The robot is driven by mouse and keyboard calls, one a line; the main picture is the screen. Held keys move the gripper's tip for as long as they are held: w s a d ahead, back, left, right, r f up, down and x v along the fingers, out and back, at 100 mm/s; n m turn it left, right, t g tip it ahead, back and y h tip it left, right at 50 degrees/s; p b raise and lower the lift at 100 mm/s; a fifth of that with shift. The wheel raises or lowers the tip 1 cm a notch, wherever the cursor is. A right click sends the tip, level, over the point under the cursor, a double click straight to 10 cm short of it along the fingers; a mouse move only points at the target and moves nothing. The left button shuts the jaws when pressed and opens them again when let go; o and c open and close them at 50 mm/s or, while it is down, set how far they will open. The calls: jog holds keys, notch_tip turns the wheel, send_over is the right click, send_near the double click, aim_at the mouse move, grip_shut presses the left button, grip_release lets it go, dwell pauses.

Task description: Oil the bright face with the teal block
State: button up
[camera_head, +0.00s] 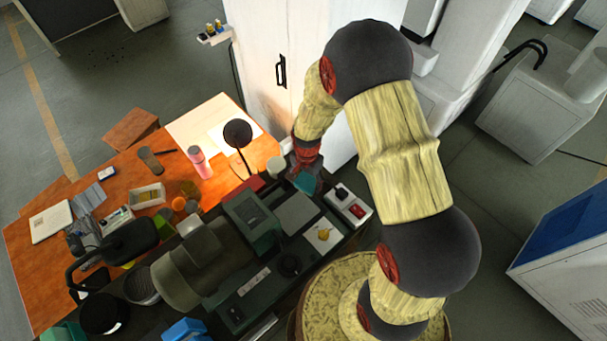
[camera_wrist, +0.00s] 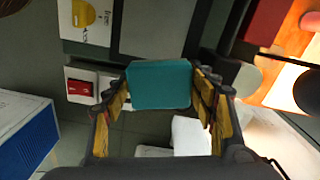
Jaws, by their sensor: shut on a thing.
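The teal block (camera_wrist: 160,84) is between the yellow-padded fingers of my gripper (camera_wrist: 162,98), which is shut on it. In the head view the teal block (camera_head: 307,183) shows just below my red and dark gripper (camera_head: 304,166), over the far end of the dark green machine. A flat grey plate (camera_head: 297,214) lies on the machine close to the block and may be the bright face; it also shows beyond the block in the wrist view (camera_wrist: 152,30). Beside it is a white plate (camera_head: 333,240) with a yellow patch (camera_head: 323,234). I cannot tell whether the block touches anything.
A white switch box (camera_head: 345,205) with a red and a black part stands right of the grey plate. An orange workbench (camera_head: 110,215) holds a black lamp (camera_head: 238,133), a pink bottle (camera_head: 199,160) and several small items. A white cabinet (camera_head: 262,40) stands behind my gripper.

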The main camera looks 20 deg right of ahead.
aim_at(291, 210)
jog(key=shift+s+f+b, duration=0.25)
jog(key=shift+f+b, duration=0.05)
jog(key=shift+f, duration=0.25)
jog(key=shift+w+f+b, duration=0.1)
jog(key=shift+f+b, duration=1)
jog(key=shift+f, duration=1.2)
jog(key=shift+f+b, duration=0.85)
jog(key=shift+f, duration=0.15)
jog(key=shift+a, duration=0.15)
jog(key=shift+s+a+r, duration=0.1)
jog(key=shift+s+a, duration=0.25)
jog(key=shift+a, duration=0.45)
jog(key=shift+s+a, duration=0.35)
jog(key=shift+a, duration=0.4)
jog(key=shift+s+a+b, duration=0.1)
jog(key=shift+s+a, duration=0.15)
jog(key=shift+a, duration=0.35)
jog(key=shift+s+a+b, duration=0.15)
jog(key=shift+s+a, duration=0.1)
jog(key=shift+a, duration=0.35)
jog(key=shift+s+a+b, duration=0.1)
jog(key=shift+s+a, duration=0.15)
jog(key=shift+a, duration=0.35)
